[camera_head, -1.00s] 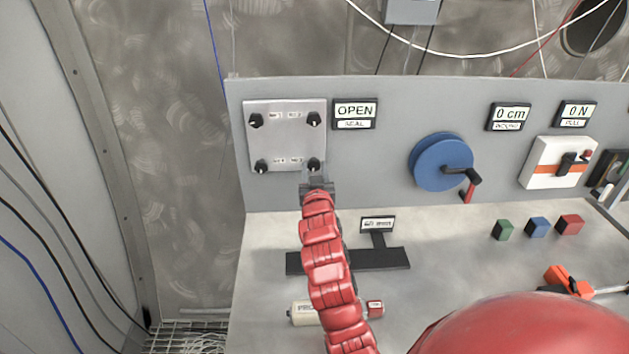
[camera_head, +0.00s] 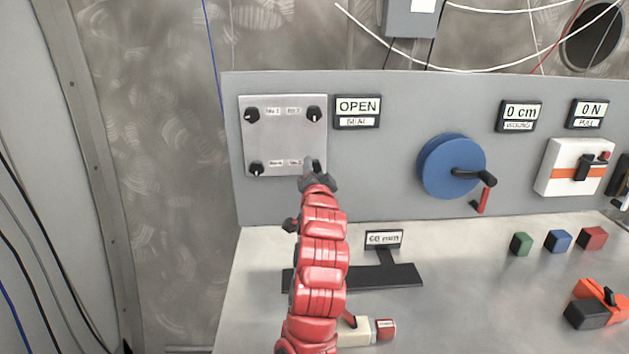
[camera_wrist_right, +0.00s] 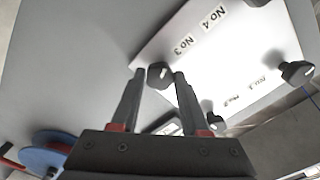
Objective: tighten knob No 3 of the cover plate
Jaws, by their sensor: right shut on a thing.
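The square metal cover plate (camera_head: 285,137) is on the grey panel at the left, with a black knob at each corner. My right gripper (camera_head: 314,172) is at its lower right knob, knob No 3 (camera_head: 315,163). In the right wrist view the label No 3 is beside this knob (camera_wrist_right: 159,74), and the fingertips of my right gripper (camera_wrist_right: 160,77) are on both sides of it, shut on it. The gripper looks tilted in the head view. The fingers partly hide the knob, and I cannot tell how tight it is. My left gripper is out of view.
A display (camera_head: 357,111) right of the plate reads OPEN above SEAL. A blue wheel with a crank (camera_head: 450,166) stands out from the panel. Small green, blue and red cubes (camera_head: 558,241) are on the bench at the right. A black stand (camera_head: 395,275) is beside my right arm.

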